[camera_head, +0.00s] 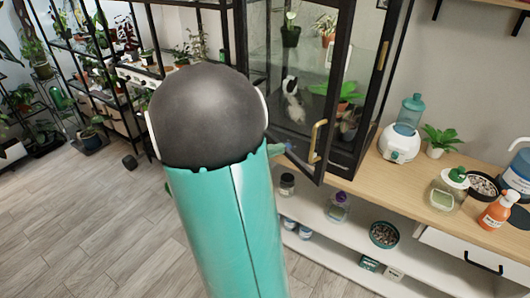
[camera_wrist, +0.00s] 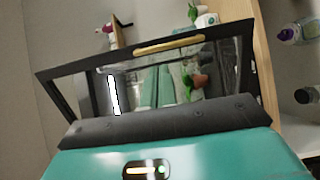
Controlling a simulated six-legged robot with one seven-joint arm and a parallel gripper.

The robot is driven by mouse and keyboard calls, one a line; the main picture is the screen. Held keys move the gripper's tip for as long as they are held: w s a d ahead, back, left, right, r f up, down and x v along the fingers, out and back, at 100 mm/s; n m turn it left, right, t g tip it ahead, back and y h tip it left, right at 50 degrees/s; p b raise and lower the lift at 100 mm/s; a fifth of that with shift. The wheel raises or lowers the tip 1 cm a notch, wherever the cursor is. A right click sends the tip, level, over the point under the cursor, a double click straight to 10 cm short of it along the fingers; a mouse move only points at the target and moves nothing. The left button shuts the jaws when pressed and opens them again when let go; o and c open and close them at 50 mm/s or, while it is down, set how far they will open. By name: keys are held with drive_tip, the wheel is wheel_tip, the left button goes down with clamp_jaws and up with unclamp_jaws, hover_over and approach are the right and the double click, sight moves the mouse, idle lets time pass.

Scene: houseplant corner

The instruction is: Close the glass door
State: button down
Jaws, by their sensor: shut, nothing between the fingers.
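The black-framed glass door (camera_head: 334,95) of the plant cabinet stands ajar, with a brass handle (camera_head: 317,140) near its free edge. In the wrist view, a glass door frame (camera_wrist: 250,75) with a brass handle (camera_wrist: 168,45) fills the middle, and teal shapes show in its glass. My gripper (camera_head: 292,153) is shut and empty, close to the door's lower part. My arm hides much of it, and I cannot tell whether it touches the door. In the wrist view, my gripper's dark front (camera_wrist: 165,122) spans the lower middle.
A second brass handle (camera_head: 384,55) is farther right on the cabinet. A plant rack (camera_head: 110,60) is at left; floor is open there.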

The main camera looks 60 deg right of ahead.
drive_tip(key=x, duration=0.8)
drive_tip(key=shift+w+d, duration=0.15)
drive_tip(key=shift+d, duration=0.05)
